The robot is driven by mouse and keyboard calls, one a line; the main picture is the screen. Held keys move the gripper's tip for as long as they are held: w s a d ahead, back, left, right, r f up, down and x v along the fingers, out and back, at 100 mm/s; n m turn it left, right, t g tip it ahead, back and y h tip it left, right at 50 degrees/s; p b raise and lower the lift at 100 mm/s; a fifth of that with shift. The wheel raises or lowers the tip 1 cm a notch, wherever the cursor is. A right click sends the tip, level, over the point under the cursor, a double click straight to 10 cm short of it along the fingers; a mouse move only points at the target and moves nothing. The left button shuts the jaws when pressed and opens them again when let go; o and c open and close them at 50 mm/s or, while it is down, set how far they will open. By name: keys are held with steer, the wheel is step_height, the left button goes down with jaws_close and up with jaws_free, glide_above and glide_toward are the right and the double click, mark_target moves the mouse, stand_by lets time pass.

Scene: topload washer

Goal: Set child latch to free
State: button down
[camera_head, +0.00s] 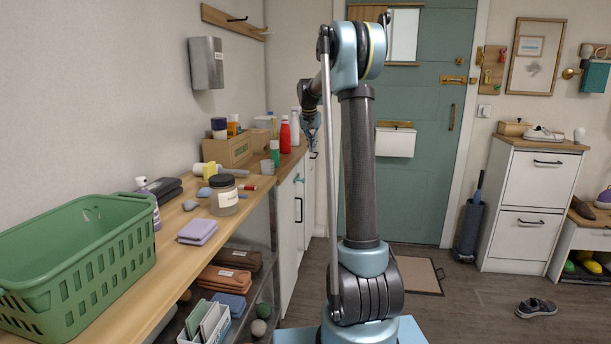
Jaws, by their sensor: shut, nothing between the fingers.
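My gripper (313,153) is small and far off at the end of my arm. It hangs fingers down beside the right edge of the wooden counter, near the white cabinet fronts. It is shut with nothing held. A small teal piece (299,179) shows near the top of a white cabinet door (286,232). I cannot tell whether it is the child latch or how it is set. No washer can be made out for certain. My arm hides part of the area behind it.
The wooden counter (172,262) on the left holds a green basket (78,262), a lidded jar (224,196), a cardboard box (228,150) and a red bottle (285,135). A teal door (425,190) stands behind. Dark shoes (536,308) lie on the floor at right.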

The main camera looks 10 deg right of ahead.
steer(key=w+a+f+m, duration=0.1)
steer(key=w+f, duration=0.2)
steer(key=w, duration=0.5)
steer(key=w+f, duration=0.3)
steer(key=w, duration=0.4)
step_height(320, 180, down, 11)
steer(key=shift+f, duration=0.15)
steer(key=shift+a, duration=0.1)
steer(key=shift+s+a, duration=0.3)
steer(key=shift+s, duration=0.6)
steer(key=shift+s+a, duration=0.25)
steer(key=shift+s, duration=0.7)
steer(key=shift+s+a, duration=0.3)
steer(key=shift+s, duration=0.6)
steer(key=shift+w, duration=0.1)
